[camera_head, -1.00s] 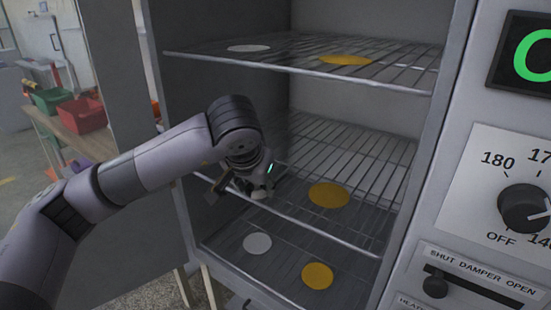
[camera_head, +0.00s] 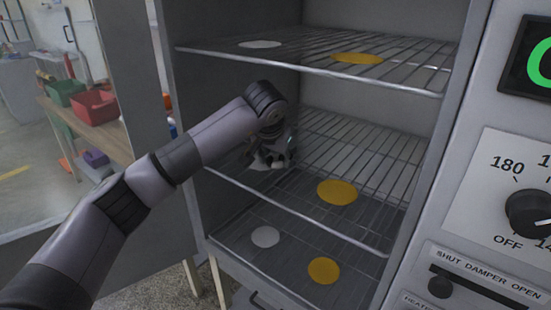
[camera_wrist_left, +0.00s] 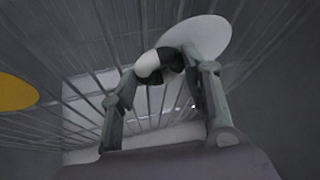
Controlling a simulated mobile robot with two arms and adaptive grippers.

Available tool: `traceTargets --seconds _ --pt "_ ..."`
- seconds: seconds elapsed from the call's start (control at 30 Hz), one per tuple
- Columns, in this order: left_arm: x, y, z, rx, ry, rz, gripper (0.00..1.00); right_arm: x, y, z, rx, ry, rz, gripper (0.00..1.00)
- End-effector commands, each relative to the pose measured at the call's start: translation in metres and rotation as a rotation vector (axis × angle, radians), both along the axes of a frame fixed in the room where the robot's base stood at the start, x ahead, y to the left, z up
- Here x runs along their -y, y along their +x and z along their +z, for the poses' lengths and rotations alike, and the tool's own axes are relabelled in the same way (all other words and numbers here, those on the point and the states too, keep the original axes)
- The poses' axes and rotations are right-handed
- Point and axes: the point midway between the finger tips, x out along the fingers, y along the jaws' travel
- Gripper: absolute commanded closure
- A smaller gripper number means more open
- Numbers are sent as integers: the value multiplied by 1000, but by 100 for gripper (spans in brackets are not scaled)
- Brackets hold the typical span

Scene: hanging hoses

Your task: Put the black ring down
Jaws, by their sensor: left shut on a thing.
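My left gripper (camera_head: 268,157) reaches into the open oven over the left part of the middle wire shelf (camera_head: 375,150). In the left wrist view its two fingers (camera_wrist_left: 167,74) are closed on the black ring (camera_wrist_left: 170,60), which shows as a short dark arch with a pale part at its left. A white disc (camera_wrist_left: 205,36) on the shelf lies just beyond the ring in that view. I cannot tell whether the ring touches the disc or the shelf. In the head view the ring is hidden by the gripper and wrist. My right gripper is not in view.
A yellow disc (camera_head: 337,192) lies on the middle shelf, right of the gripper. The upper shelf (camera_head: 420,88) is above, and the lower level holds a white disc (camera_head: 265,237) and a yellow disc (camera_head: 323,270). The control panel (camera_head: 480,200) stands right.

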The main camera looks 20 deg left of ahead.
Motion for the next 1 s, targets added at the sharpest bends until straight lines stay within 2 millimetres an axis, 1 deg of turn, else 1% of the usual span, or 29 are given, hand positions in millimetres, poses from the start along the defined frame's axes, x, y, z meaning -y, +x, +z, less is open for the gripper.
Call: traceTargets --seconds 0.17,0.3,0.33,0.6,0.63,0.87,1.0 --pt "0 0 2 1 0 0 82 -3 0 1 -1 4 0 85" --pt "0 0 -2 0 1 1 82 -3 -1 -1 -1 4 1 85" --pt "0 0 -1 0 0 0 55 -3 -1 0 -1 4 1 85" --pt "0 0 -1 0 0 0 37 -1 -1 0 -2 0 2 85" --pt "0 0 -1 0 0 0 36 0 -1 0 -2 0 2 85" --pt "0 0 -1 0 0 0 36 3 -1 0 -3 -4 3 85" --pt "1 -1 4 1 -1 -1 36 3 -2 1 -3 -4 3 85"
